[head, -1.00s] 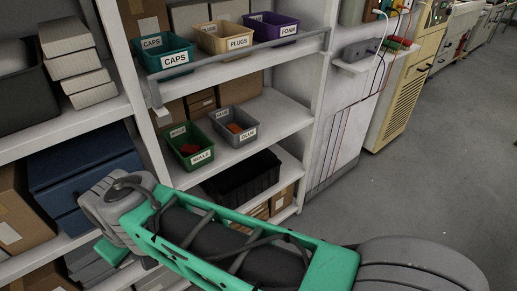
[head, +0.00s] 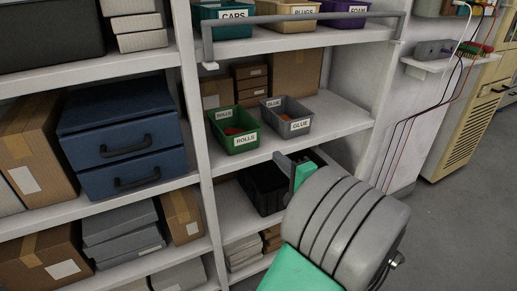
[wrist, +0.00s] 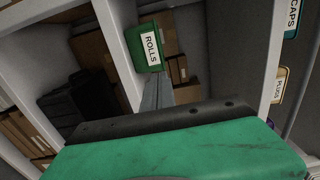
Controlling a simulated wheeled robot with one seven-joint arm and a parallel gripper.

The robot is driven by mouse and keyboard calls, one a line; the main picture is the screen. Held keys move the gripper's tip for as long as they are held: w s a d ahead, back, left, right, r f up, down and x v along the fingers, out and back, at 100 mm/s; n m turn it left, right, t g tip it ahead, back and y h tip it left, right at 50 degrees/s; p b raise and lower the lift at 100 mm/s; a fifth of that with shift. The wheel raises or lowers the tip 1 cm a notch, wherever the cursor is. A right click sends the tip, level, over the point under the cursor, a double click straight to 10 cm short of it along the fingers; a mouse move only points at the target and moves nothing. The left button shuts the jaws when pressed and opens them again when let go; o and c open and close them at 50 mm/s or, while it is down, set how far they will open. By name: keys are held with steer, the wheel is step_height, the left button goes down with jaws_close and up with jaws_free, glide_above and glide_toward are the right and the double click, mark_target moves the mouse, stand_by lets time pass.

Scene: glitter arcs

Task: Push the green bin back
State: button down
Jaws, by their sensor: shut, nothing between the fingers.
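The green bin (head: 234,131) labelled ROLLS stands upright on the middle shelf and holds something red. It also shows in the wrist view (wrist: 147,46), turned sideways, just beyond my fingertips. My gripper (head: 281,160) is shut and empty. In the head view its grey fingers are in front of the shelf's front edge, below and right of the green bin. In the wrist view the fingers (wrist: 157,82) point towards the bin. They appear apart from it, though the exact gap cannot be told.
A grey GLUE bin (head: 287,118) stands right of the green bin. Cardboard boxes (head: 250,80) are behind. A white upright (head: 192,110) is on the left, and a rail (head: 300,17) fronts the shelf above. A black crate (head: 262,190) sits below.

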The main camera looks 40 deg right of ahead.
mark_target(253, 131)
steer(key=x, duration=1.3)
steer(key=shift+r, duration=0.15)
steer(key=shift+w+d, duration=0.2)
steer(key=shift+w, duration=0.2)
steer(key=p+x, duration=0.1)
steer(key=x, duration=0.6)
steer(key=shift+w, duration=0.1)
